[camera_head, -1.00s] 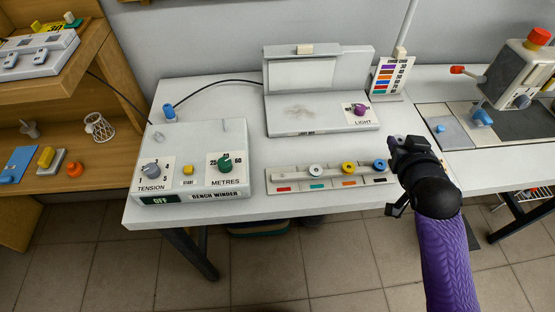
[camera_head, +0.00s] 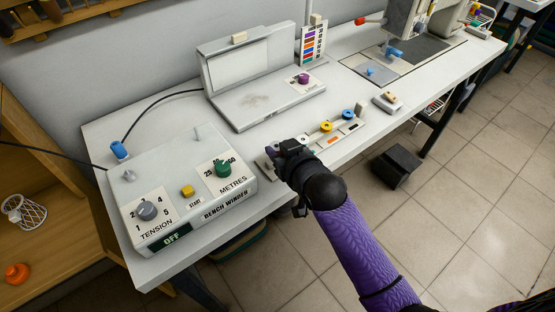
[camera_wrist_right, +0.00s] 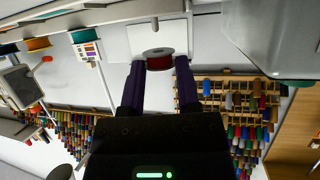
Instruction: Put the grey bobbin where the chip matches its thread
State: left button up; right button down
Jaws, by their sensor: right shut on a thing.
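My right gripper (camera_head: 283,149) is at the left end of the pale bobbin rack (camera_head: 362,121), by the front edge of the table. In the right wrist view its two purple fingers (camera_wrist_right: 158,72) are shut on a bobbin with grey flanges and dark red thread (camera_wrist_right: 158,59). The arm hides that bobbin in the head view. The rack carries a blue bobbin (camera_head: 348,114), a yellow bobbin (camera_head: 327,126) and a pale bobbin (camera_head: 303,139). An orange chip (camera_head: 333,140) shows in front of the yellow one. The rack's left end is mostly hidden. My left gripper is out of view.
The bench winder (camera_head: 222,205) stands left of my gripper, reading OFF. The light box (camera_head: 270,102) stands behind the rack, with a colour card (camera_head: 313,45) beyond. A small block (camera_head: 388,102) lies right of the rack. A black pedal (camera_head: 403,167) is on the floor.

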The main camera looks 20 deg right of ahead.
jog(key=shift+f, duration=0.95)
jog(key=shift+r, duration=0.25)
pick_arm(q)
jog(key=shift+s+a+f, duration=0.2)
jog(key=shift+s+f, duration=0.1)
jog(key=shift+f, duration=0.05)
pick_arm(e)
jog(key=shift+f, duration=0.6)
jog(key=shift+c, duration=1.6)
grip_release()
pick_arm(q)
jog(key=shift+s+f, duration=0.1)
